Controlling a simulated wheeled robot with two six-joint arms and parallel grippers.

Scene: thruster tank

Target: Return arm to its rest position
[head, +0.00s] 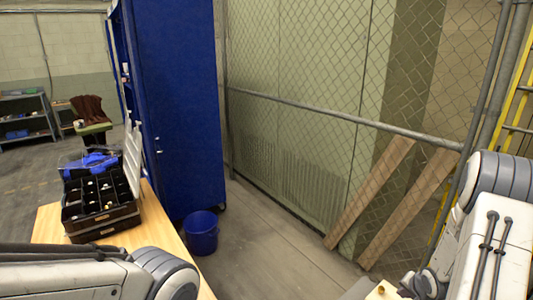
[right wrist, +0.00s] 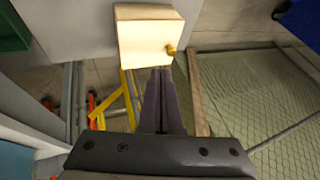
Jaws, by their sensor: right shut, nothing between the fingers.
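My right arm (head: 490,235) comes in at the right edge of the head view, bent, with its lower end cut off by the bottom edge. In the right wrist view my right gripper (right wrist: 160,72) has its two dark fingers together with nothing between them. The fingertips point toward a pale wooden surface (right wrist: 146,30) with a small brass-coloured piece (right wrist: 171,49) on it; I cannot tell whether they touch. My left arm (head: 95,275) lies across the bottom left of the head view, and its gripper is out of frame.
A wooden table (head: 155,235) at left carries an open black toolbox (head: 100,225). A blue bucket (head: 201,232) stands by a tall blue cabinet (head: 178,110). Two planks (head: 370,190) lean by the chain-link fence (head: 300,60). A yellow ladder (head: 518,100) is at right.

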